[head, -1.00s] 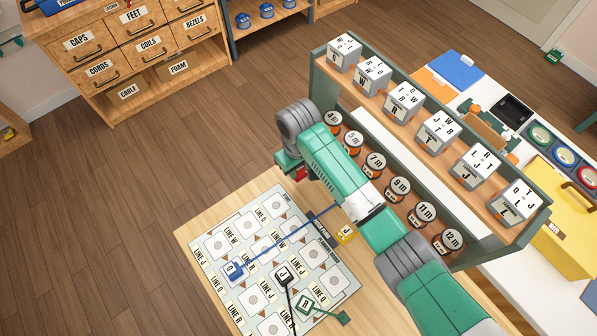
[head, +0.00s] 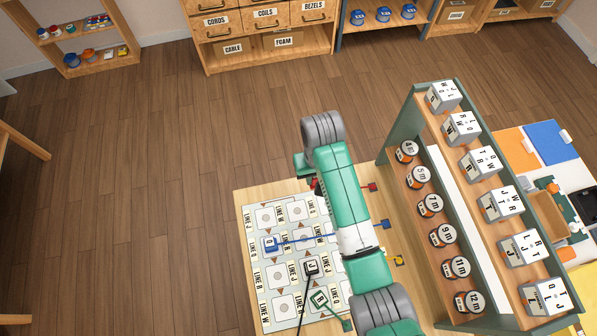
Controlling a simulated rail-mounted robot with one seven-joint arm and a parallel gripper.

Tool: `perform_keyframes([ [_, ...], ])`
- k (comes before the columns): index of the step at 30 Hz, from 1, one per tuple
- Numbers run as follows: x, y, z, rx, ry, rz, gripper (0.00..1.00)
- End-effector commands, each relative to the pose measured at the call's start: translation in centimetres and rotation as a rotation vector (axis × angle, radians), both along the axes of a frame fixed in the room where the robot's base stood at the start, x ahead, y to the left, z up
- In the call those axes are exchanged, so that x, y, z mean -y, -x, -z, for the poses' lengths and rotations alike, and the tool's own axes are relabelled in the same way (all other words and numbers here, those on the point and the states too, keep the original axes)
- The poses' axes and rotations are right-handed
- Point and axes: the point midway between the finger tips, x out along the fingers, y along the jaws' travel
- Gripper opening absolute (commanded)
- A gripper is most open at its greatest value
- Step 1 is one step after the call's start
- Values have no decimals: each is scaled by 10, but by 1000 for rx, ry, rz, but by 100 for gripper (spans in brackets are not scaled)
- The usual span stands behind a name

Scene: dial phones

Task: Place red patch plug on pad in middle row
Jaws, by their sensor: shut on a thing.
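My gripper (head: 312,181) is above the far right edge of the board, largely hidden by my own arm. It is shut on the red patch plug (head: 314,185), of which only a small red part shows. The white board (head: 252,262) has rows of pale square pads with LINE labels. A blue plug (head: 270,243) sits on a left pad, its blue cord running right. A black plug (head: 311,267) sits on a pad nearer the front. My arm covers the board's right side.
A red end block (head: 372,187), a blue end block (head: 385,224) and a yellow end block (head: 398,260) line the wooden table's right part. A green rack (head: 395,124) with lettered cubes and round length-marked reels stands to the right.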

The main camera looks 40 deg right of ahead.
Motion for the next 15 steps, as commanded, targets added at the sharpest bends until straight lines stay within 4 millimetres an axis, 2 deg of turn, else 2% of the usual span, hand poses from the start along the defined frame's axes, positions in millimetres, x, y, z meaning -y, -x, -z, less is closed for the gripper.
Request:
perform_keyframes([
  [1,-20,-5,-8,-1,-4,-6,3],
  [3,-39,-8,-6,-1,-3,-3,3],
  [6,-57,-8,-1,1,-2,0,3],
  [13,-66,-6,6,2,0,5,3],
  [15,-66,-6,15,1,0,5,3],
])
